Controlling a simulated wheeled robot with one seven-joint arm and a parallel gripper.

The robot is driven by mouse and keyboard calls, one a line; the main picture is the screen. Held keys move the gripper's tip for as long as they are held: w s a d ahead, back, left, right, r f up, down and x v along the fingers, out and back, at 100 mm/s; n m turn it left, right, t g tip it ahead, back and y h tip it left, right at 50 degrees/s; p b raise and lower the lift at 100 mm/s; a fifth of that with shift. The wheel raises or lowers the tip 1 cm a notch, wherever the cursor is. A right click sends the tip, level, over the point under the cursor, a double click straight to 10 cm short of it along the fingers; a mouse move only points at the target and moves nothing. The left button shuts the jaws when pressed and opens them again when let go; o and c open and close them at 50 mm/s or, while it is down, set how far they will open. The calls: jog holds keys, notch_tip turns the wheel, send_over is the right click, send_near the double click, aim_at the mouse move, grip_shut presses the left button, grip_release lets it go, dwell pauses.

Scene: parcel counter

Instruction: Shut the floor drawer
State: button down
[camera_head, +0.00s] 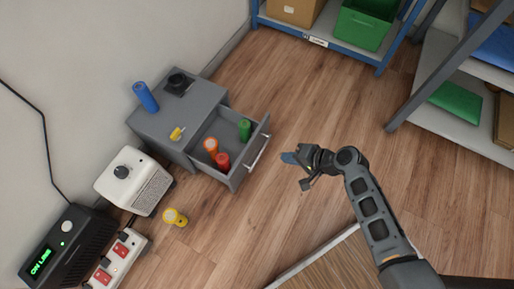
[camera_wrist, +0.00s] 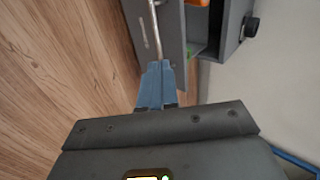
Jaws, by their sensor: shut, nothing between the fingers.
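The floor drawer (camera_head: 240,177) is pulled open from a small grey cabinet (camera_head: 171,121) against the wall. A green, a red and an orange cylinder stand inside it. Its silver bar handle (camera_head: 259,153) is on its front; the handle also shows at the top of the wrist view (camera_wrist: 155,28). My gripper (camera_head: 286,158) is shut and empty, a little to the right of the handle in the head view. In the wrist view my blue fingertips (camera_wrist: 158,68) are together near the lower end of the handle; I cannot tell whether they touch it.
A yellow cylinder (camera_head: 175,217) stands on the floor by a white box (camera_head: 134,182). Shelves (camera_head: 462,125) stand at the back right.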

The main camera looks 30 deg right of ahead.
jog(key=w, duration=0.1)
jog(key=b, duration=0.5)
send_near(249, 149)
jog(key=shift+x, duration=3)
jog(key=shift+w, duration=0.1)
